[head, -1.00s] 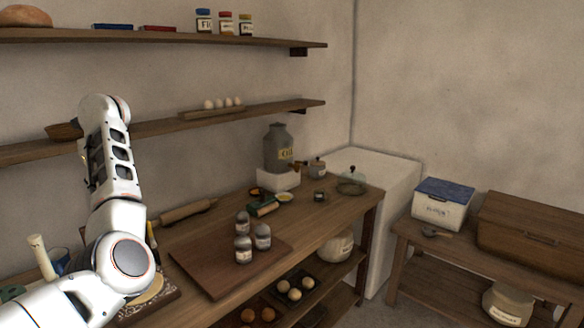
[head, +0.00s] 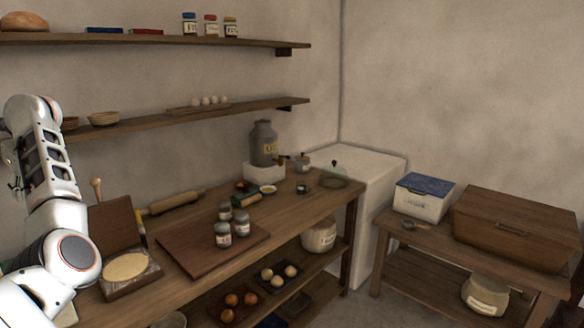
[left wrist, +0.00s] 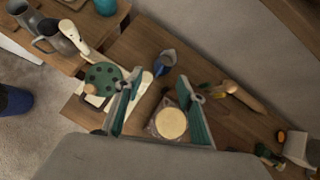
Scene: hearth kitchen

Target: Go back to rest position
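My left arm (head: 48,190) rises along the left edge of the head view, and its gripper end is cut off or hidden there. In the left wrist view my left gripper (left wrist: 160,84) has its two teal fingers spread wide, with nothing between them. It hangs above the wooden counter (head: 290,213). A wooden press with its lid raised (head: 115,222) stands on the counter right of my arm. A pale round dough disc (head: 125,267) lies on its base; the disc also shows below the fingers in the left wrist view (left wrist: 171,123). My right gripper is in neither view.
Several jars (head: 224,232) stand on a board (head: 186,255). A rolling pin (head: 176,202) lies behind. Wall shelves (head: 190,121) hang above the counter. A side table (head: 422,237) carries a white box (head: 421,201) and a wooden chest (head: 515,231).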

